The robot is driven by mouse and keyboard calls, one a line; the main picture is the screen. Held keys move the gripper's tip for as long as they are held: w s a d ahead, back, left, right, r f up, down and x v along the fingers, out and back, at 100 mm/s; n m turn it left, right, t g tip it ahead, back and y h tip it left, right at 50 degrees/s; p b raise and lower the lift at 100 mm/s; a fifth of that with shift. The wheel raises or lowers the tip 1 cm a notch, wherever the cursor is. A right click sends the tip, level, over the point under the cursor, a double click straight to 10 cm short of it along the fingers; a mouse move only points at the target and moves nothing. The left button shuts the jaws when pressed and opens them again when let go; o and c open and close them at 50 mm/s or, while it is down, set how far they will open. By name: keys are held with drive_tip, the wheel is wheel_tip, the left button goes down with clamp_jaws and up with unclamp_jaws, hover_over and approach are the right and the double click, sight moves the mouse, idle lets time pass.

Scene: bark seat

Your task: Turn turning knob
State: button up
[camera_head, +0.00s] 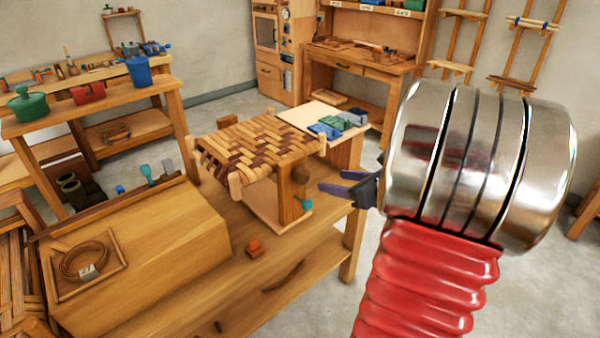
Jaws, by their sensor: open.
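My gripper (333,181) shows dark grey jaws, spread open with nothing between them. It hangs right of the woven bark seat (262,142), apart from it. A small teal knob-like piece (304,204) sits low at the seat's front wooden post, left of and below my jaws. A small orange-brown block (254,247) lies on the wooden workbench (312,262), further left and nearer. The frame does not show clearly which piece is the turning knob. My large silver and red arm hides part of the room at right.
A pale board (305,115) with blue, green and grey blocks lies behind the seat. A coil of cord (82,262) lies in a frame at left. A side table holds a green pot (26,105) and blue cup (138,71).

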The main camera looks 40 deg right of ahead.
sight(306, 175)
drive_tip(key=shift+s+f, duration=0.1)
drive_tip(key=shift+s, duration=0.05)
drive_tip(key=x, duration=1.4)
drive_tip(key=shift+a, duration=0.15)
drive_tip(key=shift+c, duration=0.5)
drive_tip(key=c, duration=0.9)
drive_tip(key=shift+d, duration=0.3)
drive_tip(key=shift+a, duration=0.15)
drive_tip(key=shift+c, duration=0.3)
